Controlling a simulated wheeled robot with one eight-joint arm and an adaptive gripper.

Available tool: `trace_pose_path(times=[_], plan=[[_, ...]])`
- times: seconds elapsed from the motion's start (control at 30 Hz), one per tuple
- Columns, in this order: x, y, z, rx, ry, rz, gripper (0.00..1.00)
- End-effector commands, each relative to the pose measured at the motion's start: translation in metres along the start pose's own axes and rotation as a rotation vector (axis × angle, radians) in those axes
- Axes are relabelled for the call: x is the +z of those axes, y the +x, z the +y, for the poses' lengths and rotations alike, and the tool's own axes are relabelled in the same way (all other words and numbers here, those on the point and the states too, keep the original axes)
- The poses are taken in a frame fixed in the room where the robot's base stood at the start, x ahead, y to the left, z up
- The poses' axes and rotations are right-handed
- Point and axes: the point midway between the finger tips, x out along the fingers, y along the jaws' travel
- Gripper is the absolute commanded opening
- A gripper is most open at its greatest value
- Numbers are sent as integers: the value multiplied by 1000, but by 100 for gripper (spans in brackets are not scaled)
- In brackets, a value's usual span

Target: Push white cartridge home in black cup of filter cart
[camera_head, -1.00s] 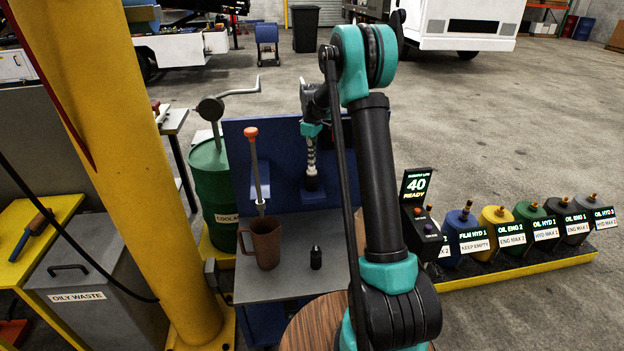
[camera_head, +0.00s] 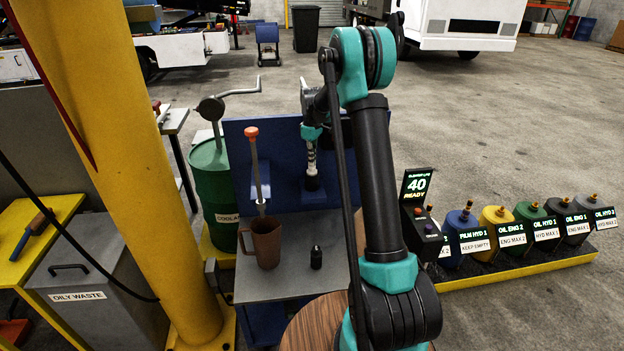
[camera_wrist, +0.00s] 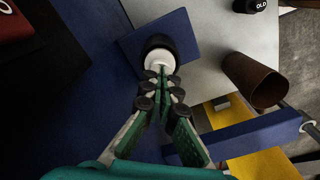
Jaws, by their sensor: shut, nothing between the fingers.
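The white cartridge (camera_wrist: 158,58) stands in the mouth of the black cup (camera_wrist: 157,41) in the wrist view. Its pale top sticks out of the cup, and how deep it sits cannot be told. My gripper (camera_wrist: 162,77) is shut and empty, its fingertips at the cartridge's top, touching or almost touching it. In the head view my gripper (camera_head: 311,166) points down over the black cup (camera_head: 312,183), which stands against the blue filter cart (camera_head: 287,190). The cartridge is hard to make out there between fingertips and cup.
An orange-topped rod (camera_head: 255,170) rises left of the cup. A yellow post (camera_head: 150,180) stands at left.

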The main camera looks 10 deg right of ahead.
Motion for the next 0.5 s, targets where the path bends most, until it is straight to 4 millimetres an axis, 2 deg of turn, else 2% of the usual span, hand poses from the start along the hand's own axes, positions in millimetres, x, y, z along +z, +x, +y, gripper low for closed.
trace_pose_path(times=[0.27,0.5], plan=[[0,0,-1,-1,0,-1,0],[0,-16,-1,-1,0,-1,0]])
